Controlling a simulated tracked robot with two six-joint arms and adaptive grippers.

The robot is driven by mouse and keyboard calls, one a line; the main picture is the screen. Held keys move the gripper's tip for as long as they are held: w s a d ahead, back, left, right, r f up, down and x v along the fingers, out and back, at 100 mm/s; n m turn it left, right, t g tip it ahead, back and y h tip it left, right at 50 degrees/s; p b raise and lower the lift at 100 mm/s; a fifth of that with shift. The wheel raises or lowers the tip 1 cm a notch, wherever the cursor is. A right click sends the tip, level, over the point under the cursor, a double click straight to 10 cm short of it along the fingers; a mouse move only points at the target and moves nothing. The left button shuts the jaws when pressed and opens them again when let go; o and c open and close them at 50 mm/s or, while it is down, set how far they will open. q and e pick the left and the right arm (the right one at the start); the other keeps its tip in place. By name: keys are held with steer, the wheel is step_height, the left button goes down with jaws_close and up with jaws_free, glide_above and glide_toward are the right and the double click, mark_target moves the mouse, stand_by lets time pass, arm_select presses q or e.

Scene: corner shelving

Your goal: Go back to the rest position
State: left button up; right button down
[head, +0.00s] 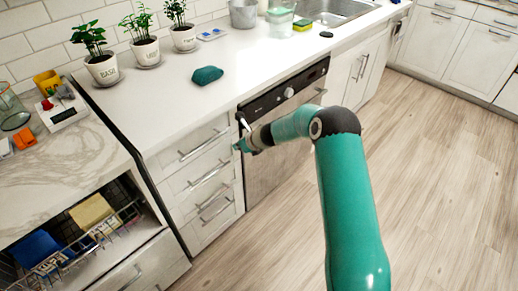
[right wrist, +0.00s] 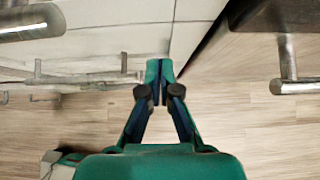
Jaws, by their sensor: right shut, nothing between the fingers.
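My right arm reaches in from the lower right of the head view. Its gripper (head: 241,146) is in front of the white drawers (head: 205,180), beside the oven's left edge. In the right wrist view the right gripper (right wrist: 159,68) is shut, with its green fingertips together and nothing between them. Drawer handles and wooden floor show around it there. I cannot tell whether the fingers touch the drawer front. My left gripper is not in view.
A dark oven panel (head: 285,92) with a bar handle is close to my right arm. A teal cloth-like item (head: 207,75) lies on the white counter (head: 250,58). An open dish rack (head: 128,214) is at lower left. The wooden floor (head: 440,170) on the right is clear.

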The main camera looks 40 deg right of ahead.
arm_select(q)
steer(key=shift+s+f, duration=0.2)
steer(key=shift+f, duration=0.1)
arm_select(e)
steer(key=v, duration=1)
steer(key=shift+s+d, duration=0.2)
steer(key=shift+s, duration=0.25)
steer(key=s+a+f+n+g+y+p, duration=0.1)
steer(key=s+a+f+n+g+p, duration=0.3)
steer(key=a, duration=0.5)
steer(key=s+a+f+n+g+y+p, duration=0.1)
steer(key=s+a+f+n+y, duration=0.3)
steer(key=a, duration=0.6)
arm_select(q)
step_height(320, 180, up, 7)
steer(key=p, duration=0.2)
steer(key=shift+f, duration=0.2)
arm_select(e)
steer(key=s+a+f+n+g, duration=0.1)
steer(key=s+a+f+n, duration=0.1)
steer(key=s+n, duration=0.5)
steer(key=s+a+f+n+g+h, duration=0.1)
steer(key=s+a+f+n, duration=0.1)
steer(key=s+a+n, duration=0.2)
steer(key=s+a+f+n+g+h, duration=0.1)
steer(key=s+a+n, duration=0.3)
steer(key=s+n, duration=0.5)
steer(key=shift+s+f+n, duration=0.4)
steer(key=shift+f+n, duration=0.15)
steer(key=shift+n, duration=1.65)
